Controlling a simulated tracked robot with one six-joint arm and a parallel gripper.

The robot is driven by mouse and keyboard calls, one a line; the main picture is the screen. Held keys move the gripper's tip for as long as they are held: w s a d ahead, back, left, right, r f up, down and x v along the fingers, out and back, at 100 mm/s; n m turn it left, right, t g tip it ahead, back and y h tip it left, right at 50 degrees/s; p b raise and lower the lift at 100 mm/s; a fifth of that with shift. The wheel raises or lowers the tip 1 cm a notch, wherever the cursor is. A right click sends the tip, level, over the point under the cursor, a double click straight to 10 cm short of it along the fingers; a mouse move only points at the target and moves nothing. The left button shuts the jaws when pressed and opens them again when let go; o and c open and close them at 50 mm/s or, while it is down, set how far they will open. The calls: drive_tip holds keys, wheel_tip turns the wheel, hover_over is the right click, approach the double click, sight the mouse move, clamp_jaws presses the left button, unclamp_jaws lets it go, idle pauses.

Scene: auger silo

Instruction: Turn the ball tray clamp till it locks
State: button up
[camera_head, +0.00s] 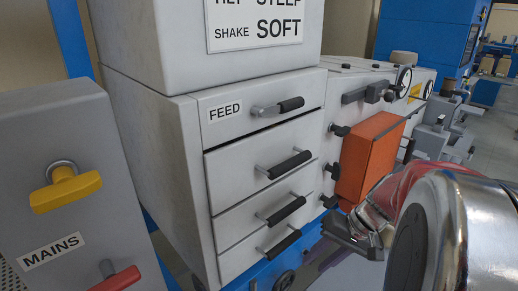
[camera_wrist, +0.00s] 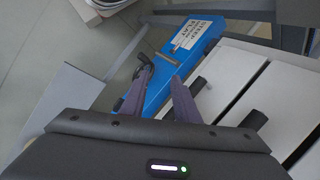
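My gripper (camera_wrist: 161,74) is open, with its two dark fingers apart and nothing clearly held between them. In the wrist view it points at a blue beam (camera_wrist: 158,91) bearing a white label. A small handle with a dark end and a greyish bar (camera_wrist: 165,58) lies just beyond the fingertips. It may be the ball tray clamp, but I cannot tell for sure. In the head view my gripper (camera_head: 352,234) is at the lower right, in front of the machine and below an orange box. The clamp is not clearly seen there.
The grey cabinet has several drawers with black handles (camera_head: 286,165), the top one marked FEED. The orange box (camera_head: 368,158) sits close above my gripper, with black knobs beside it. A MAINS panel (camera_head: 62,190) with yellow and red handles stands at left.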

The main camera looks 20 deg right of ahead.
drive_tip(key=w+d+t+y, duration=0.2)
drive_tip(key=w+d+t, duration=0.15)
drive_tip(key=d, duration=0.45)
drive_tip(key=n+t, duration=1)
drive_tip(key=n, duration=0.1)
approach(335, 180)
drive_tip(key=s+d+r, duration=0.2)
drive_tip(key=s+r, duration=0.1)
drive_tip(key=r, duration=0.1)
drive_tip(key=shift+s+a, duration=0.15)
drive_tip(key=shift+a, duration=0.05)
drive_tip(key=x, duration=1.4)
drive_tip(key=shift+d, duration=0.15)
drive_tip(key=shift+c, duration=0.4)
